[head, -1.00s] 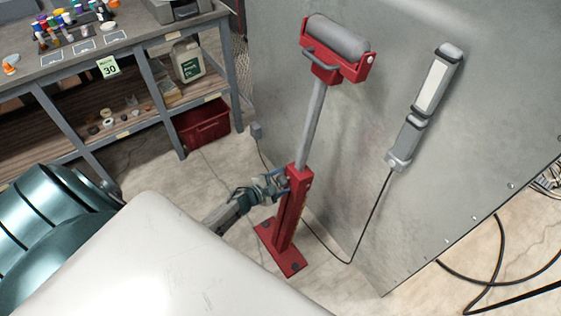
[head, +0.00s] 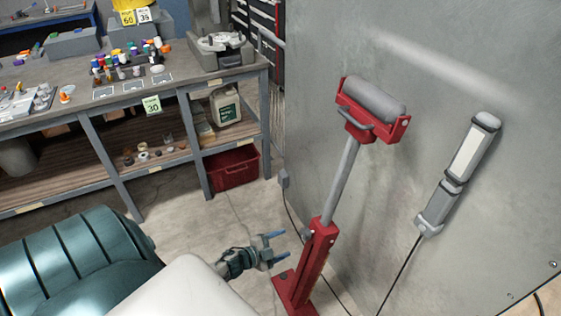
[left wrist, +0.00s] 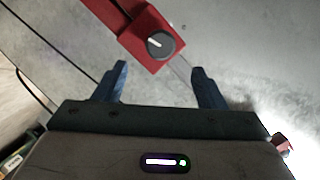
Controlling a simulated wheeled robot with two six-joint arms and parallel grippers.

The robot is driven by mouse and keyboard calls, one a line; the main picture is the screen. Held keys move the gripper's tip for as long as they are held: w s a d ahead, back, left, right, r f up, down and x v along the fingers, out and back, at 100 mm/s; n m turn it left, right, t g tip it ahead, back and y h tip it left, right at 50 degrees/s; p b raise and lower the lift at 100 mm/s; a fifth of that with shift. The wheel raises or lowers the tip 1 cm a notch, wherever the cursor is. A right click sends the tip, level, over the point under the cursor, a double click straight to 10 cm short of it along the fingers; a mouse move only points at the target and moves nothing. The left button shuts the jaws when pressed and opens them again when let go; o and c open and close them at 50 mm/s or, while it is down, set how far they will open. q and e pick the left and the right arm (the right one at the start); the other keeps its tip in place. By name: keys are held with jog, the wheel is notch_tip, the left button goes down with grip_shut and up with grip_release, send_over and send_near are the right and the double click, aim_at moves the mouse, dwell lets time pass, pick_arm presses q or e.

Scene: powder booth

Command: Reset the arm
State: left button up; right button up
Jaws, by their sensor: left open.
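My left gripper (head: 272,247) is open and empty in the head view, just left of the red post of a roller stand (head: 318,255). In the left wrist view its two blue fingers (left wrist: 160,85) are spread apart with nothing between their tips. A dark round knob (left wrist: 161,45) on the red post lies just beyond the fingers in that view, and the fingers look apart from it. The stand carries a grey roller (head: 375,99) in a red cradle at its top. My right gripper is in neither view.
A large grey metal panel (head: 480,65) rises behind the stand, with a lamp bar (head: 462,165) and its cable on it. A workbench (head: 180,85) with small bottles is at left. A red bin (head: 234,168) sits under it. Bare floor lies between.

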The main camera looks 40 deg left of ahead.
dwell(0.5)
pick_arm(q)
jog(key=s+f+n+g+y, duration=0.5)
jog(key=s+f+n, duration=0.2)
jog(key=s+f, duration=1.05)
jog(key=s+d+f+n+g, duration=0.2)
jog(key=s+d+f+g, duration=0.2)
jog(key=s, duration=0.7)
jog(key=s+d+f+n+g, duration=0.3)
jog(key=s+f, duration=0.6)
jog(key=s, duration=0.3)
jog(key=shift+s+d+f+n+g, duration=0.2)
jog(key=shift+d+n+g, duration=0.1)
jog(key=shift+d+g, duration=0.15)
jog(key=shift+w+r, duration=0.1)
